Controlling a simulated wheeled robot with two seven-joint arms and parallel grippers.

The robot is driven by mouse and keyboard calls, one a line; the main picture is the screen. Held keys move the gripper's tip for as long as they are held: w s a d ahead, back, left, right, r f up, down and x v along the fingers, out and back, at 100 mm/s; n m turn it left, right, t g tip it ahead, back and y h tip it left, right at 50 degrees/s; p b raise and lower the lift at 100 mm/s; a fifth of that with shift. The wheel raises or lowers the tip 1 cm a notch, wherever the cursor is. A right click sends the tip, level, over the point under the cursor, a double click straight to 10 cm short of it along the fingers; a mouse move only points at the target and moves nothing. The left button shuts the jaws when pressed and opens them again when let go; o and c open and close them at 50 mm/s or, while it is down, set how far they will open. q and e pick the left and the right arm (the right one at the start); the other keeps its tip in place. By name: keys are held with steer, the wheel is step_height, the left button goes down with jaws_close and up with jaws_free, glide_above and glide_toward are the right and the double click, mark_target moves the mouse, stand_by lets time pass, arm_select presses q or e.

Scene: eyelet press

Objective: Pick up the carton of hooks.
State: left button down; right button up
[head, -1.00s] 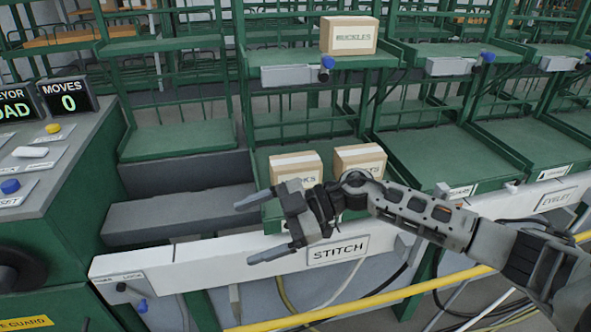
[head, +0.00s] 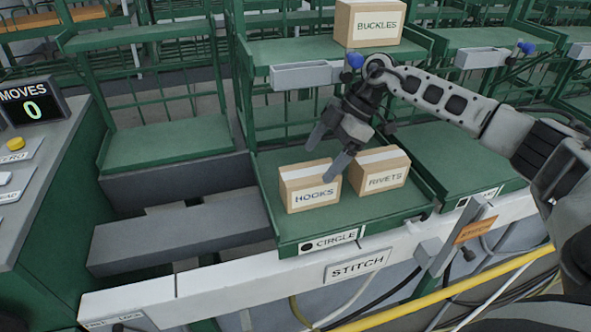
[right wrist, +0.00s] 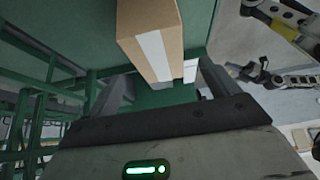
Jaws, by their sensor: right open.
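The carton of hooks (head: 310,195) is a brown box with pale tape, labelled HOOKS, upright on a green shelf (head: 285,225) marked CIRCLE. A RIVETS carton (head: 384,180) stands close to its right. My right gripper (head: 325,158) is open and empty, pointing down just above and behind the hooks carton, with one fingertip overlapping its top right edge. I cannot tell whether it touches. In the right wrist view a taped carton (right wrist: 145,35) lies beyond the open fingers (right wrist: 162,88); its label is hidden. Small grey arm parts show at that view's right; a left gripper is not clear.
A BUCKLES carton (head: 368,22) stands on the upper shelf, with a grey bin (head: 305,75) on that shelf's front edge. A white rail (head: 225,280) with a STITCH sign runs in front. The shelf to the right (head: 455,160) is largely clear.

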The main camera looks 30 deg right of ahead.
mark_target(311, 171)
steer(key=shift+w+a+f, duration=0.1)
steer(key=shift+w+f, duration=0.1)
steer(key=shift+w, duration=0.25)
steer(key=x, duration=0.7)
steer(key=shift+s+f+p, duration=0.15)
steer(key=shift+s+p, duration=0.2)
steer(key=shift+p, duration=0.05)
steer(key=shift+d, duration=0.2)
jaws_close()
steer(key=shift+w, duration=0.1)
